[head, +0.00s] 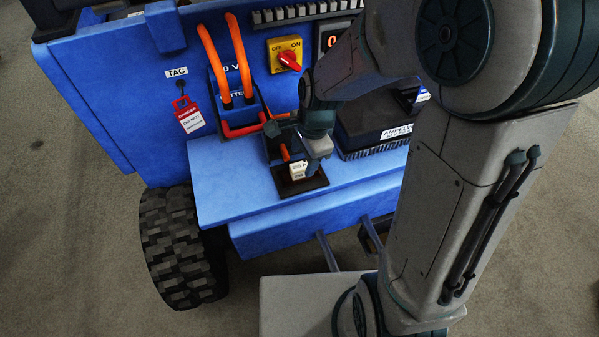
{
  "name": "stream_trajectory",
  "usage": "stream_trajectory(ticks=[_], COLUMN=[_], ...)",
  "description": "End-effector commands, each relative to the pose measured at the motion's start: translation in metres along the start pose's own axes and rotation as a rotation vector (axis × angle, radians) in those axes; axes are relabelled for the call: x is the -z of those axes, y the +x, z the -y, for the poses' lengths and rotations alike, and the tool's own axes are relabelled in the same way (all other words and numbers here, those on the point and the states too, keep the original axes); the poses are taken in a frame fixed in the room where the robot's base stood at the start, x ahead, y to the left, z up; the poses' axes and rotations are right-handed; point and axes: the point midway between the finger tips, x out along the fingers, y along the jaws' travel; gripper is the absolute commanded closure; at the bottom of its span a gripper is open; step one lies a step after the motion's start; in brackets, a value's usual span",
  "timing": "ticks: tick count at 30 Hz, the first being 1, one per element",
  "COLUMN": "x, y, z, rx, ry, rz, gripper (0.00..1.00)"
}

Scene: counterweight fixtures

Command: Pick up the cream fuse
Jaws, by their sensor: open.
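The cream fuse (298,170) is a small pale block with dark marking on its face. It is at the dark tray (312,184) on the blue ledge, in the middle of the head view. My gripper (299,160) is directly above and around the fuse, its jaws open. The arm hides part of the fuse's surroundings, and I cannot tell whether the fingers touch it.
Orange cables (240,60) run into a connector left of my gripper. A red rotary switch (289,61) and a red tag (187,113) are on the blue panel. A dark finned box (375,130) stands close on the right. The ledge's left part (225,185) is clear.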

Motion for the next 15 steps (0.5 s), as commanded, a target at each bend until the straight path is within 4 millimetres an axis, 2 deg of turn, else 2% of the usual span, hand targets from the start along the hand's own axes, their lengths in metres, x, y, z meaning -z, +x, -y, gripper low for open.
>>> stream_trajectory(ticks=[1, 6, 15], x=[-0.001, -0.001, -0.001], y=[0.013, 0.035, 0.038], z=[-0.001, 0.0, 0.001], rx=[-0.004, -0.003, 0.0], ry=[-0.001, 0.0, 0.0], rz=[0.001, 0.001, 0.0], gripper=[0.43, 0.43, 0.43])
